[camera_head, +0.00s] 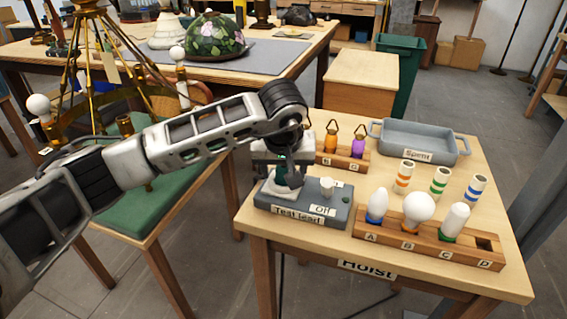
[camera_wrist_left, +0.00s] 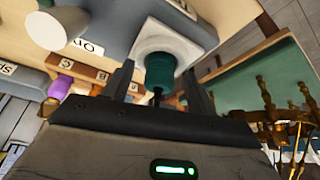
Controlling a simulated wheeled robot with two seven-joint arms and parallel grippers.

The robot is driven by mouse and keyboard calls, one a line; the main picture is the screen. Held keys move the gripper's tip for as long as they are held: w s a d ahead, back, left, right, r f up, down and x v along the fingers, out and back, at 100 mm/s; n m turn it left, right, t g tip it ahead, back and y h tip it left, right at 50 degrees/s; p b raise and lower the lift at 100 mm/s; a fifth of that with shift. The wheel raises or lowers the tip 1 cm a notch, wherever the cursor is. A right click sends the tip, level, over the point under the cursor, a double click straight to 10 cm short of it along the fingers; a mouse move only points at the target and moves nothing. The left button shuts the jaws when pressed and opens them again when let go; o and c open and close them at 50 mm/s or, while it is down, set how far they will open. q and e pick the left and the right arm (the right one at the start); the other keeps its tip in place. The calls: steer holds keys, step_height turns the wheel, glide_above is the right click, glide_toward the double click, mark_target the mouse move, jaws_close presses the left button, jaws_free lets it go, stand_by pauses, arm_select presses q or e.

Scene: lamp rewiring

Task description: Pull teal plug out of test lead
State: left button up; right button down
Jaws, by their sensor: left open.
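The grey test lead box (camera_head: 318,218), labelled "Test lead", sits at the table's left front corner. In the left wrist view the teal plug (camera_wrist_left: 160,72) sits in the white socket (camera_wrist_left: 178,38) of the box. A dark cord runs from the plug toward my gripper. My left gripper (camera_wrist_left: 158,84) is open, with one finger on each side of the plug. No firm contact shows. In the head view my left gripper (camera_head: 287,180) is over the box's left part and mostly hides the plug and socket. My right gripper is out of view.
A wooden bulb rack (camera_head: 365,240) with several bulbs stands right of the box. Behind are a small rack (camera_head: 345,158) with orange and purple pieces and the grey "Spent" tray (camera_head: 425,145). A brass chandelier (camera_head: 90,70) stands at left on a green-topped table.

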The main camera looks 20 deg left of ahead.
mark_target(283, 168)
arm_select(q)
steer(key=c, duration=1.1)
steer(key=shift+o, duration=0.2)
steer(key=shift+r, duration=0.2)
steer(key=shift+r+p, duration=1.3)
steer(key=shift+r, duration=0.9)
steer(key=shift+s+f, duration=0.1)
